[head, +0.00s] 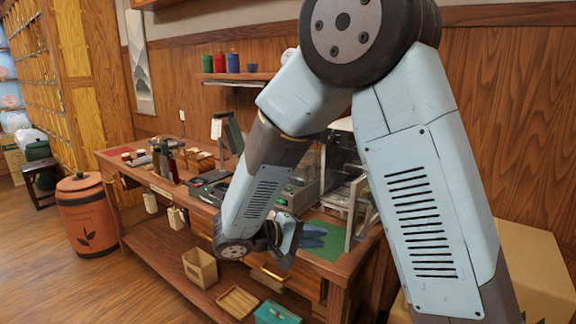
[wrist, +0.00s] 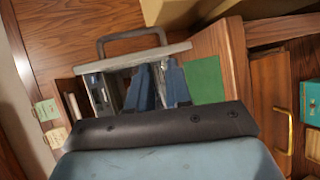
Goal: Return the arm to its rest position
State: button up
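My arm's pale blue links cross the middle and right of the head view, bent down over the workbench (head: 330,268). My gripper (head: 316,237) is low over the bench's right end, beside a metal press frame (head: 357,212) and a green mat (head: 333,247). In the wrist view my gripper (wrist: 158,72) shows two blue fingers with a gap between them and nothing held. The press frame with its grey handle (wrist: 132,38) lies beyond and left of the fingers there. The green mat (wrist: 205,80) is just right of them. I cannot tell whether the fingers touch anything.
A wall shelf (head: 238,76) with several canisters hangs behind the arm. Crates (head: 200,268) are on the lower shelf. A cardboard box (head: 535,265) stands right. An orange barrel (head: 86,215) stands left; floor there is free.

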jog(key=s+d+r+m+y, duration=0.5)
jog(key=s+d+r+y, duration=0.8)
jog(key=s+d+r, duration=0.2)
jog(key=shift+s+d+m, duration=0.4)
jog(key=shift+s+d, duration=0.7)
jog(key=shift+s, duration=0.15)
